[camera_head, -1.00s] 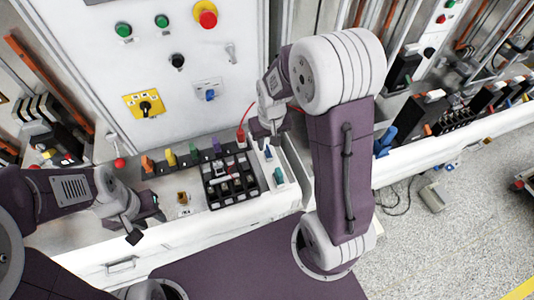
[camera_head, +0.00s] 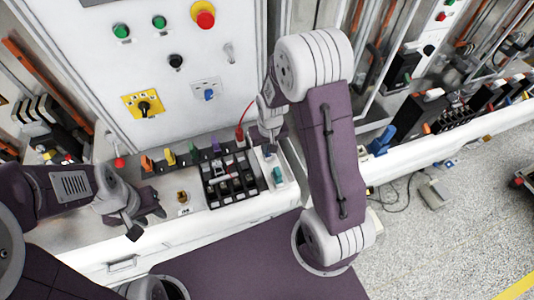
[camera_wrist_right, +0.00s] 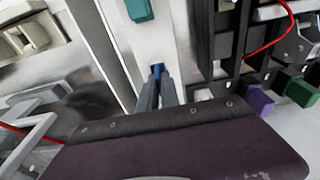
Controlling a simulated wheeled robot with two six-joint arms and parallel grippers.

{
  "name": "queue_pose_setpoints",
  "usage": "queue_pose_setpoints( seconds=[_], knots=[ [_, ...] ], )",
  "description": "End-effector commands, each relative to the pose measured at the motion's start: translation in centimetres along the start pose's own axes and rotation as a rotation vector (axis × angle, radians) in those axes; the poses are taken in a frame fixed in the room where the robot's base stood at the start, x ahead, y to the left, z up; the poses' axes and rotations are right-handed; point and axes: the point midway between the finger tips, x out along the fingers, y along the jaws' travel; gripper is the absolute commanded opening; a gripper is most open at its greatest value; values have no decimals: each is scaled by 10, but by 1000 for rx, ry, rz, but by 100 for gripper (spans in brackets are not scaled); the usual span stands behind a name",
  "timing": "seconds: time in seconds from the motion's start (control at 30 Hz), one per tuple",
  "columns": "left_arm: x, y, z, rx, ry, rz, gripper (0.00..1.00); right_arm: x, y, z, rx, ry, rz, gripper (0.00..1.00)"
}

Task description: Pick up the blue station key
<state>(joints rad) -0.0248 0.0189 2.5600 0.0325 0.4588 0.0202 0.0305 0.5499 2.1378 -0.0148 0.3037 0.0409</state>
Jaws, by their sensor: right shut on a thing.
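The blue station key (camera_wrist_right: 157,69) stands in a white strip at the right end of the bench. In the right wrist view only its top shows between the fingertips. My right gripper (camera_wrist_right: 158,84) points down and is shut on the blue key. In the head view this gripper (camera_head: 269,145) is over the white strip (camera_head: 279,186) and mostly covers the key. My left gripper (camera_head: 148,222) is at the left front of the bench, empty, with its fingers apart.
A teal key (camera_head: 278,175) is in the same strip, close to the blue one; it also shows in the right wrist view (camera_wrist_right: 139,9). A black breaker block (camera_head: 232,182) is just left of the strip. A red lead (camera_head: 246,113) rises behind. The cabinet panel (camera_head: 150,65) stands at the back.

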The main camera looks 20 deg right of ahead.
Motion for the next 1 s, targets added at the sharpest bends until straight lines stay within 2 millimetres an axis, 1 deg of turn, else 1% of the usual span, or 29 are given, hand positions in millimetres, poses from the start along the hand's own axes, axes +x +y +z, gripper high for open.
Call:
queue_pose_setpoints(
  seconds=[0.17, 0.27, 0.37, 0.47, 0.5, 0.8, 0.9, 1.0],
  knots=[
    [0, 0, 0, 0, 0, 0, 36, -2, 0, -1, 0, 1, 0, 0],
    [2, 0, 0, 0, 0, 0, 36, -8, 0, -2, 0, 2, 0, 0],
    [5, 0, 0, 0, 0, 0, 36, -23, 0, -5, 0, 6, 0, 0],
    [8, 0, 1, 0, 0, 0, 36, -43, 0, -7, 0, 8, -1, 0],
    [10, 0, 1, 0, 0, 0, 36, -48, 4, 3, 1, 4, 0, 0],
    [19, 0, 2, 0, 0, 0, 36, -97, 26, 59, 3, 6, 0, 0],
    [20, 0, 2, 0, 0, 0, 36, -109, 32, 73, 2, 4, 0, 0],
    [20, 0, 2, 0, 0, 0, 36, -118, 36, 82, 1, 3, 1, 0]
  ],
)
